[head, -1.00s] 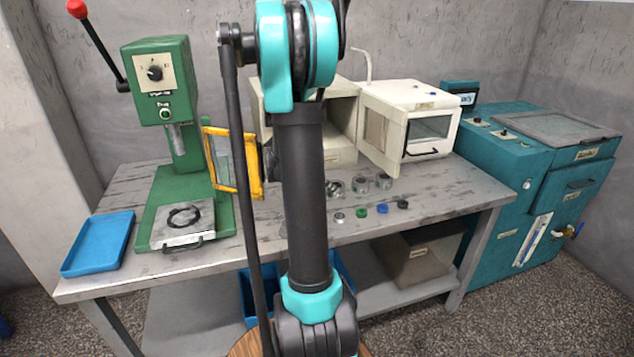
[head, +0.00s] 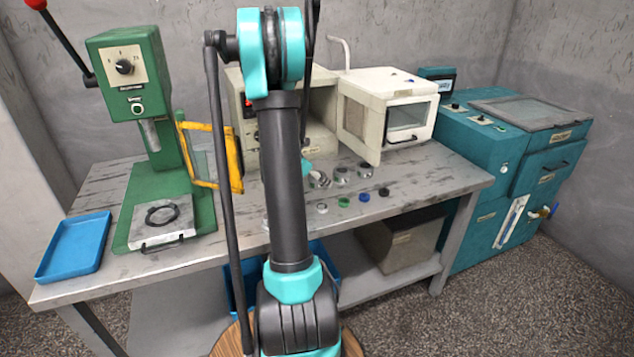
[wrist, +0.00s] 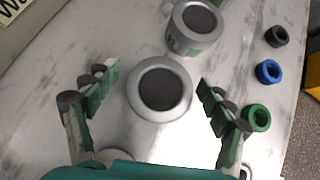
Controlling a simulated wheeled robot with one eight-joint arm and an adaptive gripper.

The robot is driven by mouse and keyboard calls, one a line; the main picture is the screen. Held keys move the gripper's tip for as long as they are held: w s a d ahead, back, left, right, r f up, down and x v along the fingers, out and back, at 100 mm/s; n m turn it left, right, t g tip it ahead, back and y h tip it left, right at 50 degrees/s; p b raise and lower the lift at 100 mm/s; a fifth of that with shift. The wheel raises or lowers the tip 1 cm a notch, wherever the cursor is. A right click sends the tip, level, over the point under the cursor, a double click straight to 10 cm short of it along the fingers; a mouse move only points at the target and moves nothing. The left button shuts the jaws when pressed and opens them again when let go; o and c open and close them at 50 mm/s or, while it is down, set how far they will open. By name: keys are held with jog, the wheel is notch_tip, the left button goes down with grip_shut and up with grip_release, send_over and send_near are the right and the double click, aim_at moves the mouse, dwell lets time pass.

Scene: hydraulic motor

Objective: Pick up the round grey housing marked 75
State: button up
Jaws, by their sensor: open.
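In the wrist view a round grey housing (wrist: 160,112) with a dark centre sits upright on the bench between the spread fingers of my gripper (wrist: 159,79). I see no contact between fingers and housing. A second grey housing (wrist: 190,42) stands just beyond it, with a faint mark on its side. I cannot read a 75 on either. In the head view grey housings (head: 340,174) stand in a row on the bench (head: 440,180), beside my arm. My gripper is mostly hidden behind my arm there.
A black ring (wrist: 276,36), a blue ring (wrist: 267,72) and a green ring (wrist: 257,118) lie to the right. A green press (head: 150,150) and blue tray (head: 75,246) are at the left. A white oven (head: 390,105) stands behind the housings.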

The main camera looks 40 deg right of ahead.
jog(key=shift+c, duration=0.2)
jog(key=c, duration=1.6)
jog(key=shift+o, duration=0.2)
jog(key=shift+r, duration=0.1)
